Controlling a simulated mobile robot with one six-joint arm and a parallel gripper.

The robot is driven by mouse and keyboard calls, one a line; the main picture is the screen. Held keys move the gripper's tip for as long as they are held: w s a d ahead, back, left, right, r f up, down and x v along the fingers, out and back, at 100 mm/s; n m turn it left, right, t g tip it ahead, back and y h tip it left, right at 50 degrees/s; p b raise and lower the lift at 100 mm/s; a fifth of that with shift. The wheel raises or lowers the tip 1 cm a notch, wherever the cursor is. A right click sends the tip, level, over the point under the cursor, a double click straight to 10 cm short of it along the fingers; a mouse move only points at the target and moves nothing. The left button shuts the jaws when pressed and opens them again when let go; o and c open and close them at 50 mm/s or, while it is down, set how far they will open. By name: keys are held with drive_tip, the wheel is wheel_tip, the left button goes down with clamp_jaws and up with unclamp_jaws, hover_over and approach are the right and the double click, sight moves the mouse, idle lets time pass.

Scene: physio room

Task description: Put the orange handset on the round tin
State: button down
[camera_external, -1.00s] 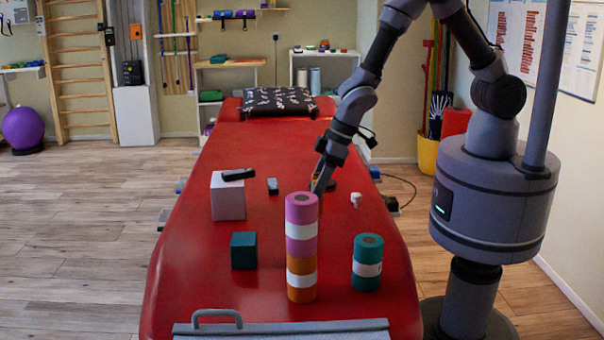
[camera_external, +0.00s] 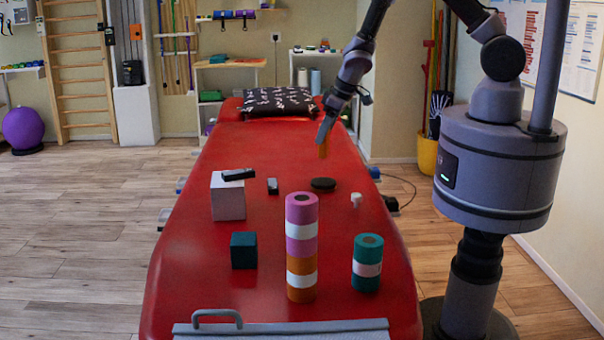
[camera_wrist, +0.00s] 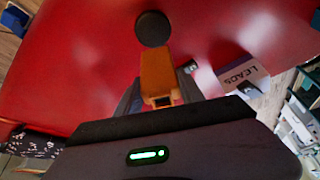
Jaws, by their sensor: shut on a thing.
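The orange handset (camera_external: 323,150) is held in my gripper (camera_external: 325,134), hanging above the red couch. In the wrist view the handset (camera_wrist: 158,72) stands out between the two fingers, which are shut on it. The round tin (camera_external: 323,184) is low, dark and flat-topped, and lies on the couch below the handset, with a clear gap between them. In the wrist view the tin (camera_wrist: 152,28) shows as a dark disc just beyond the handset's far end. Nothing is seen on top of the tin.
On the red couch (camera_external: 200,290) stand a pink-and-orange roll stack (camera_external: 301,245), a teal roll (camera_external: 367,262), a dark teal cube (camera_external: 244,250) and a white box (camera_external: 228,200) with a black handset (camera_external: 238,174) on it. A small dark item (camera_external: 272,186) and a white piece (camera_external: 356,199) flank the tin.

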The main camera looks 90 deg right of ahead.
sight(324, 158)
wheel_tip(324, 158, down, 9)
drive_tip(key=b, duration=0.8)
drive_tip(key=shift+r, duration=0.5)
drive_tip(key=shift+f, duration=0.2)
drive_tip(key=c, duration=0.7)
unclamp_jaws()
